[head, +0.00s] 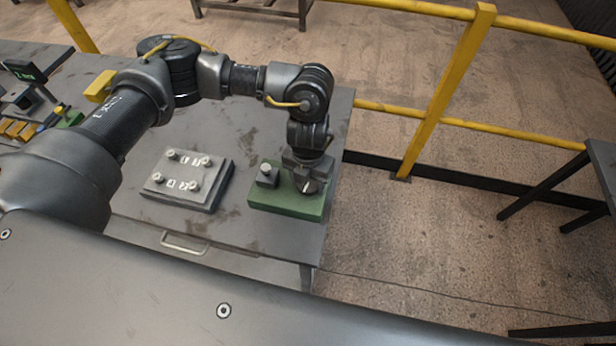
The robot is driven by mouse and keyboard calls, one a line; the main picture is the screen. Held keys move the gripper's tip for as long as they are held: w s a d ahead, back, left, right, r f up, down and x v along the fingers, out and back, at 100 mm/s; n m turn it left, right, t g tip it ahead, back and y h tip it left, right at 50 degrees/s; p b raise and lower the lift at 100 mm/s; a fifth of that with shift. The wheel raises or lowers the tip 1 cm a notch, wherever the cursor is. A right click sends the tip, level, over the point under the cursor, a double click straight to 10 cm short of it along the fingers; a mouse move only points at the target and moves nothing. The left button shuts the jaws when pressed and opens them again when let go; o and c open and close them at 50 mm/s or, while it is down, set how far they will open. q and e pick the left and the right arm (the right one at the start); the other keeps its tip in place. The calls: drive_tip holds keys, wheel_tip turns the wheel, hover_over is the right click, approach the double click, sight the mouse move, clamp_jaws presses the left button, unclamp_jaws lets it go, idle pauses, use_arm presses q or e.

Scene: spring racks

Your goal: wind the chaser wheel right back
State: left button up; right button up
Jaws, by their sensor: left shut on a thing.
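A green block (262,200) lies on the grey table near its right end. A small dark box with a pale round knob (266,171) stands on its left part. My left gripper (309,187) points down over the right part of the green block. It is shut on a small part there, which I take to be the chaser wheel; the jaws hide most of it, and only a pale sliver shows below them. How far the wheel is turned cannot be told. My right gripper is not in view.
A grey plate (168,192) with several pale knobs and white markings lies left of the green block. Yellow blocks (22,130) and a small dark display (25,70) are at the far left. A yellow railing (440,95) runs behind.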

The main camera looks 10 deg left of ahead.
sight(309, 184)
use_arm(q)
drive_tip(key=shift+n, duration=0.6)
drive_tip(key=o, duration=1)
drive_tip(key=shift+c, duration=0.2)
wheel_tip(309, 184, up, 11)
drive_tip(key=b, duration=0.2)
